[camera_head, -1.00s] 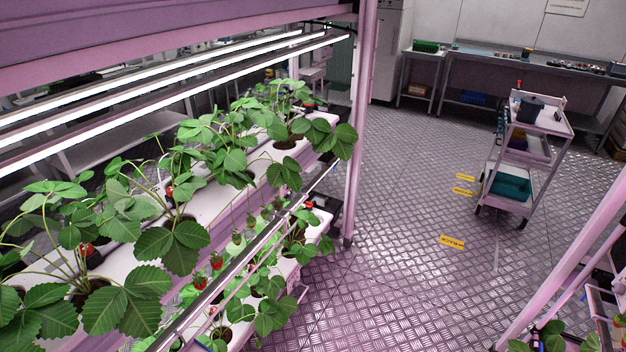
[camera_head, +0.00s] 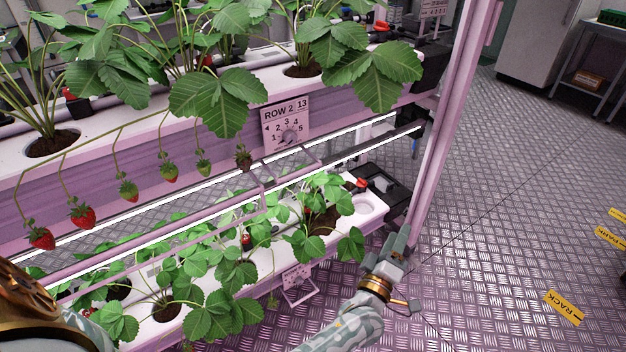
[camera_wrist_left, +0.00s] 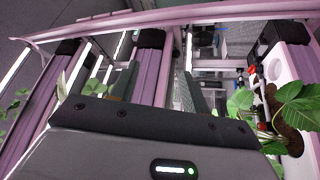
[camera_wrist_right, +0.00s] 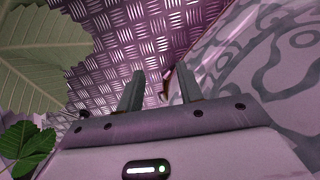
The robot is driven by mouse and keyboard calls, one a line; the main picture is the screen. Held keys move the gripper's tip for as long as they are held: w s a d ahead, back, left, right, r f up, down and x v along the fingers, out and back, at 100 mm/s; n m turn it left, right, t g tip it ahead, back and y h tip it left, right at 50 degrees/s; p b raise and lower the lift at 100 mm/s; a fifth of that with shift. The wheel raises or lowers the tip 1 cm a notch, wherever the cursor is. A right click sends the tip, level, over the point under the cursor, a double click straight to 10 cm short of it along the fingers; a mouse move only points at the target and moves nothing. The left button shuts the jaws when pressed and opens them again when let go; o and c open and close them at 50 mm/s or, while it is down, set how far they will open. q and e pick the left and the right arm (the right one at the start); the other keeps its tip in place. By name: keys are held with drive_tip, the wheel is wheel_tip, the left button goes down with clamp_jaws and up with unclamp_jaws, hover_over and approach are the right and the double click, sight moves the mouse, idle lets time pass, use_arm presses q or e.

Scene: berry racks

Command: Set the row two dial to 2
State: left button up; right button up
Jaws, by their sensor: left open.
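The row two dial (camera_head: 290,137) is a small round knob on a pale plate marked "ROW 2", with numerals around it. My right gripper (camera_wrist_right: 160,90) is open and empty over metal floor, outside the head view.
Strawberry leaves (camera_head: 215,95) hang close to the dial plate's left, with berries (camera_head: 83,216) further left. The lower trough (camera_head: 370,208) holds more plants. A pink rack post (camera_head: 445,130) stands right of the dial. Open floor (camera_head: 500,200) lies right. A large leaf (camera_wrist_right: 45,45) is near my right gripper.

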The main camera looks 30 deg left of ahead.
use_arm(q)
drive_tip(key=w+a+r+n+y+b, duration=0.15)
drive_tip(key=a+r+n+y, duration=0.25)
drive_tip(key=n+y, duration=0.55)
drive_tip(key=n+g+y, duration=1)
drive_tip(key=n+g, duration=0.2)
drive_tip(key=n, duration=1.3)
approach(293, 141)
drive_tip(key=shift+n, duration=0.25)
drive_tip(key=b+x, duration=0.2)
drive_tip(key=x, duration=0.5)
drive_tip(key=shift+w+a+r, duration=0.15)
drive_tip(key=shift+a, duration=0.15)
drive_tip(key=shift+w+a+r, duration=0.1)
drive_tip(key=shift+a+r, duration=0.05)
drive_tip(key=shift+a, duration=0.1)
use_arm(e)
drive_tip(key=shift+n+g+h, duration=0.3)
drive_tip(key=shift+g, duration=0.1)
drive_tip(key=f, duration=0.3)
drive_tip(key=d+f, duration=0.1)
drive_tip(key=f, duration=0.1)
drive_tip(key=shift+s+d, duration=0.1)
drive_tip(key=shift+s, duration=0.2)
use_arm(q)
drive_tip(key=c, duration=1)
use_arm(e)
drive_tip(key=shift+s+r, duration=0.1)
drive_tip(key=shift+s, duration=0.1)
